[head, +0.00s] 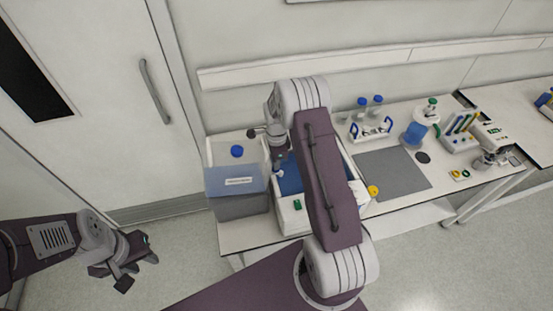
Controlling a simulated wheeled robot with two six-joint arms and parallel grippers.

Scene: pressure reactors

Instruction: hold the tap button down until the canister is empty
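The canister (232,180) is a translucent box with a blue cap and a white label, standing at the left end of the bench. Blue liquid shows in it up to a level below its top. My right gripper (277,158) is at the canister's right side, pointing down; its fingertips are too small and hidden to tell open from shut. The tap and its button cannot be made out, and whether the gripper touches them cannot be told. My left gripper (138,272) is open and empty, over the floor at the left, away from the bench.
A bottle rack (371,133), grey mat (393,174) and flask (416,130) stand farther right. A door (105,90) is at left.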

